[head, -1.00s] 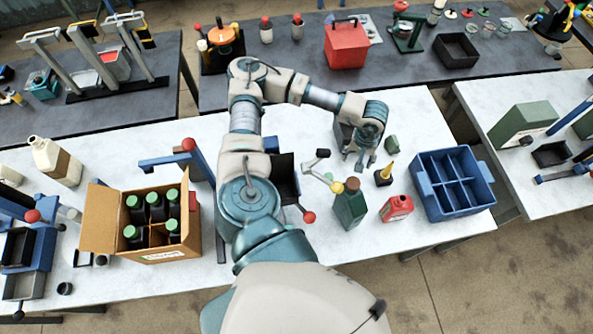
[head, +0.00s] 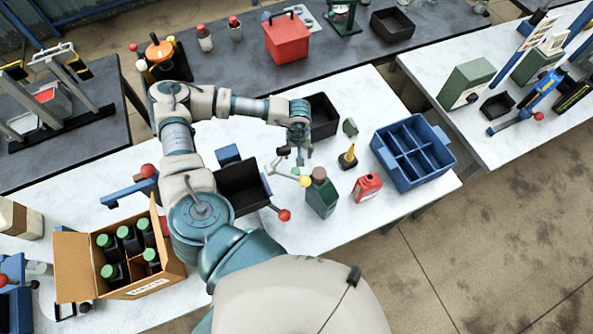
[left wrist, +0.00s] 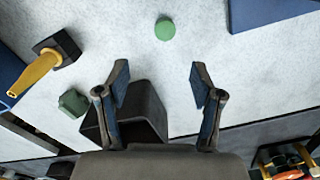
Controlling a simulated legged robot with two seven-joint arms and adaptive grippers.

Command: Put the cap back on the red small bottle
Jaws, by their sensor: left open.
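The red small bottle (head: 367,186) stands on the white table, left of the blue divided crate (head: 424,170). It is too small to tell what is on its neck. A small round green cap (left wrist: 165,29) lies flat on the table in the left wrist view, ahead of my left fingers. A green spot (head: 296,171) near the green bottle in the head view looks like the same cap. My left gripper (head: 298,157) is above the table, left of the red bottle. Its fingers (left wrist: 160,80) are apart with nothing between them. My right gripper is not seen.
A dark green bottle (head: 321,197) with a brown top stands close to the cap. A carton of bottles (head: 85,262) stands left. The table's front edge is clear.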

